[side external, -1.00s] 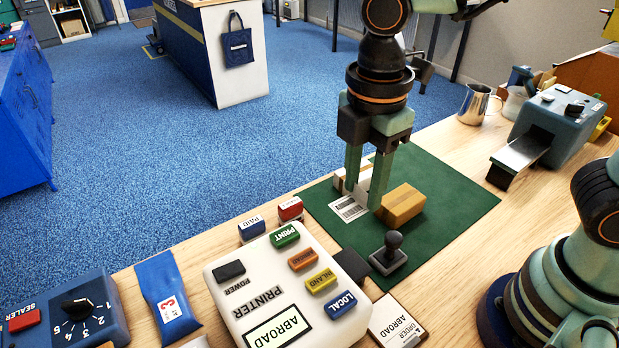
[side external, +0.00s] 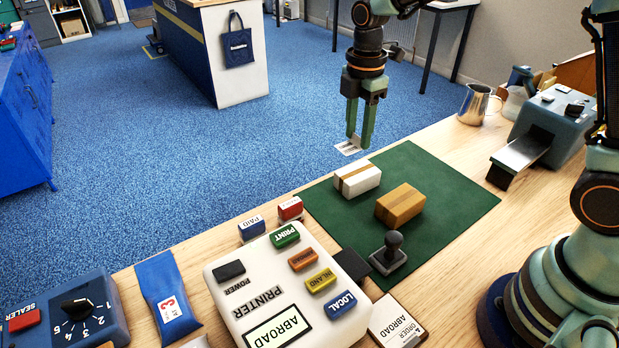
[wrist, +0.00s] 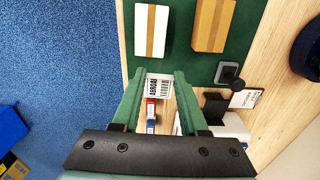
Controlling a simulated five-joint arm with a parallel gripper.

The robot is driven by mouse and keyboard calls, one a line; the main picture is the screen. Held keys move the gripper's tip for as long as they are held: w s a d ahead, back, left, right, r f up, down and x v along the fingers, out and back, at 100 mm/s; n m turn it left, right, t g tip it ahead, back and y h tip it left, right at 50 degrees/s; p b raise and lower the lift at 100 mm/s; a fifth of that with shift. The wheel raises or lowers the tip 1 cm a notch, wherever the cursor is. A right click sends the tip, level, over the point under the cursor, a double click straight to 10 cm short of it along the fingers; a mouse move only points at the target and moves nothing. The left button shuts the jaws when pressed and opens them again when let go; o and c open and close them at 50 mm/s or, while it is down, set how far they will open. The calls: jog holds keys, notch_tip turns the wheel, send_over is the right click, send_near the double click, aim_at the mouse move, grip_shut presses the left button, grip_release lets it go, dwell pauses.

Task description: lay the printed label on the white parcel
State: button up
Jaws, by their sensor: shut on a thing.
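The printed label (side external: 347,148) is a white sheet with a barcode, and the wrist view shows the word ABROAD on it (wrist: 158,87). My gripper (side external: 359,144) is shut on the label, which hangs between its fingertips (wrist: 160,76). The white parcel (side external: 357,179), a box with a tan tape band, sits on the green mat. It shows at the top of the wrist view (wrist: 143,32), ahead of the fingertips. In the side view the label and fingertips appear above the parcel, apart from it.
A brown parcel (side external: 400,206) sits on the mat (side external: 450,190) beside the white one. A dark hand stamp (side external: 389,254) stands near the mat's front corner. The white printer (side external: 250,290), reading ABROAD, is at the front. A metal jug (side external: 474,104) stands at the back right.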

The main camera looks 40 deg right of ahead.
send_near(363, 169)
jog(key=shift+a+f, duration=0.1)
jog(key=shift+f, duration=2.95)
jog(key=shift+f, duration=0.1)
jog(key=o, duration=1)
jog(key=shift+o, duration=0.2)
jog(key=shift+r, duration=3)
